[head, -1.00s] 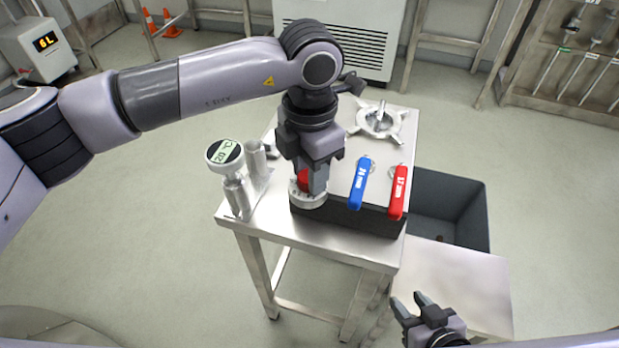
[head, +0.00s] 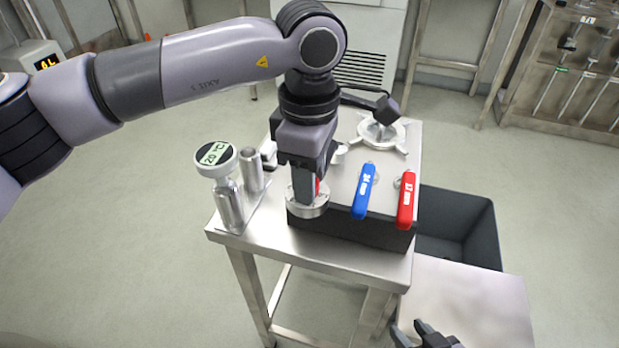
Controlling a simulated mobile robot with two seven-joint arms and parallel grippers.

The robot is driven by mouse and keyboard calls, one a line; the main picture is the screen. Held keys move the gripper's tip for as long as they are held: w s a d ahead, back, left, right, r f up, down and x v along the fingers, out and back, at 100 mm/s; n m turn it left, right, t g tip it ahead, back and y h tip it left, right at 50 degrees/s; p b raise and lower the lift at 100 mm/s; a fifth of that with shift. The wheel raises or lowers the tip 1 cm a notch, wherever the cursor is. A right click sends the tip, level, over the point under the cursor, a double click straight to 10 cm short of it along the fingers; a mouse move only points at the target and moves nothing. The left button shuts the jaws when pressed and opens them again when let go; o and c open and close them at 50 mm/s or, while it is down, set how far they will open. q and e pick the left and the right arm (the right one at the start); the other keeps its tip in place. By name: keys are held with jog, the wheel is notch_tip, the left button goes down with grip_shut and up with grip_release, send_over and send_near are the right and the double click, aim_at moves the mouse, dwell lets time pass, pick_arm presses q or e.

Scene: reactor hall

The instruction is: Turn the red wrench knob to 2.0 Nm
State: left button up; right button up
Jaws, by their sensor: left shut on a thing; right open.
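The red wrench knob (head: 317,187) shows only as a red sliver above a round silver dial (head: 307,208) at the front left of the dark block on the steel table. My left gripper (head: 304,190) points down over the dial and is shut on the knob, hiding most of it. The dial's marks are too small to read. A round display (head: 216,155) on a silver stand at the table's left seems to read about 20; its text is tilted and small. My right gripper (head: 420,335) is open and empty at the bottom edge, partly cut off.
A blue-handled tool (head: 364,190) and a red-handled tool (head: 406,200) lie right of the dial. A silver flange (head: 382,132) stands behind them. A dark bin (head: 470,235) and a bare steel side table (head: 470,300) are at the right.

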pick_arm(q)
jog(key=shift+m, duration=0.8)
jog(key=o, duration=1.1)
jog(key=shift+c, duration=0.2)
jog(key=shift+r, duration=3.65)
jog(key=shift+s+f, duration=0.1)
jog(key=shift+s, duration=0.05)
